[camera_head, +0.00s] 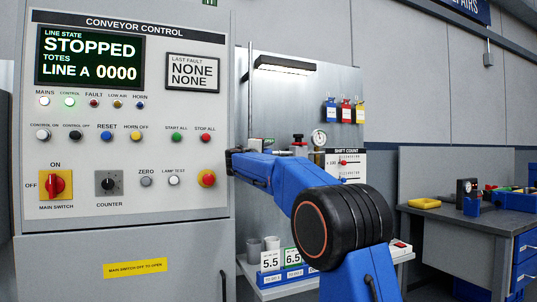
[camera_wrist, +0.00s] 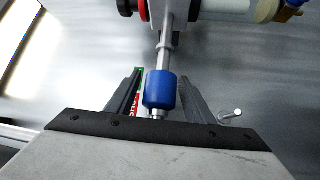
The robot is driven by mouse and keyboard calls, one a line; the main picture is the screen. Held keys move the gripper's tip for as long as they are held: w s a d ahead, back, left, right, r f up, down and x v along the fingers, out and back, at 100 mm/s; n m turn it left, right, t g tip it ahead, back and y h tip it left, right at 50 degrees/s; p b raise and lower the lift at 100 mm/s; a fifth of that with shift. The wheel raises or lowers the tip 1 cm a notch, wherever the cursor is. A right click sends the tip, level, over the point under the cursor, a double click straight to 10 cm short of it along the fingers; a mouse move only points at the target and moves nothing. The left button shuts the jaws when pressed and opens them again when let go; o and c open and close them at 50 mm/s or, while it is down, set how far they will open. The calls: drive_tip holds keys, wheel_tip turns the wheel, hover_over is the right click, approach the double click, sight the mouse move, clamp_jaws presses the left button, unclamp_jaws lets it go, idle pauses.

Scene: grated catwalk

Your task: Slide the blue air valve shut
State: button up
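The blue air valve sleeve (camera_wrist: 160,90) is a short blue cylinder on a metal pipe in the middle of the wrist view. My gripper (camera_wrist: 161,77) is open around it, with one dark finger on each side. A gap shows between the sleeve and each finger. A green and red label (camera_wrist: 136,98) is partly hidden behind the left finger. In the head view my blue arm reaches left towards the back panel, and I cannot make out the valve or the fingertips there.
The conveyor control cabinet (camera_head: 130,110) stands close at the left. A pressure gauge (camera_head: 319,138) and hanging tags (camera_head: 345,111) are on the back panel. A workbench (camera_head: 470,222) stands at the right.

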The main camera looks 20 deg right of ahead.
drive_tip(key=v, duration=1.7)
drive_tip(key=shift+a, duration=0.15)
drive_tip(key=shift+s, duration=0.1)
drive_tip(key=shift+f, duration=0.1)
drive_tip(key=s+d+f+m+g+y, duration=0.2)
drive_tip(key=s+d+f+g+y, duration=0.15)
drive_tip(key=s+f, duration=0.75)
drive_tip(key=s+d+f+m+g+y, duration=0.2)
drive_tip(key=s+d+f+g, duration=0.15)
drive_tip(key=s+f, duration=0.7)
drive_tip(key=s+a+f+m+g+y, duration=0.1)
drive_tip(key=s+a+f+y, duration=0.3)
drive_tip(key=s+f, duration=0.8)
drive_tip(key=s+a+f+m+y, duration=0.2)
drive_tip(key=s+a+f+y, duration=0.2)
drive_tip(key=s+f, duration=0.8)
drive_tip(key=s+a, duration=0.1)
drive_tip(key=s, duration=0.4)
drive_tip(key=shift+s+a+f+m+g, duration=0.2)
drive_tip(key=shift+s+f+m+g, duration=0.1)
drive_tip(key=shift+f+m+g, duration=0.1)
